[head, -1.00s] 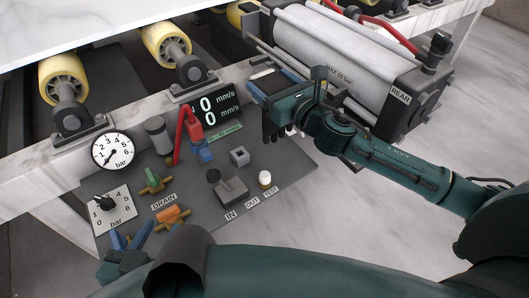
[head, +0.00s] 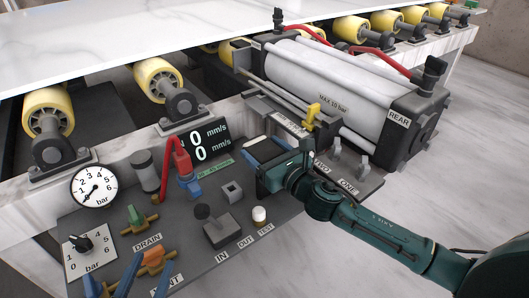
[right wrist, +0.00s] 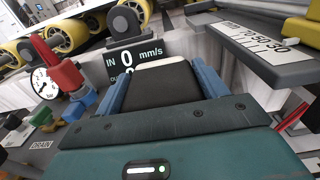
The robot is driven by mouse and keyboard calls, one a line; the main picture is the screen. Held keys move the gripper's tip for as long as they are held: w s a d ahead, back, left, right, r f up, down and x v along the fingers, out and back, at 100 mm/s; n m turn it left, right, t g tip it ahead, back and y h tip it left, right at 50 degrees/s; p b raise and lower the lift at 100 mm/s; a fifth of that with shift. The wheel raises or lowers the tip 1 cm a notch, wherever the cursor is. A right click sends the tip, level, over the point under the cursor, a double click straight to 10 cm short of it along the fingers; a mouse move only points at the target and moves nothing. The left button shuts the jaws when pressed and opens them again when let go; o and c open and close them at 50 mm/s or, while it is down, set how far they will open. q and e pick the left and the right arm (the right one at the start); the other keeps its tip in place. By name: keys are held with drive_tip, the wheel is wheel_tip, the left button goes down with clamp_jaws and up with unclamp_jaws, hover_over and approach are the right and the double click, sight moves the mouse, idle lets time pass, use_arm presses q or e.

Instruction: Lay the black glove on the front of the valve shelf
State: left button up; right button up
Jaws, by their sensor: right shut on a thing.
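The glove's lower part is hidden. My left gripper (head: 146,277) is open and empty at the lower left.
A grey control panel (head: 190,222) lies left of the right gripper, with a gauge (head: 94,187), red and blue fittings, a black-knobbed block (head: 216,226) and a white button (head: 259,216). The cylinder (head: 340,90) stands behind the shelf. Pale floor lies open at right.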

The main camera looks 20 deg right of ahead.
drive_tip(key=shift+f, duration=0.2)
drive_tip(key=o, duration=1)
drive_tip(key=shift+r, duration=0.1)
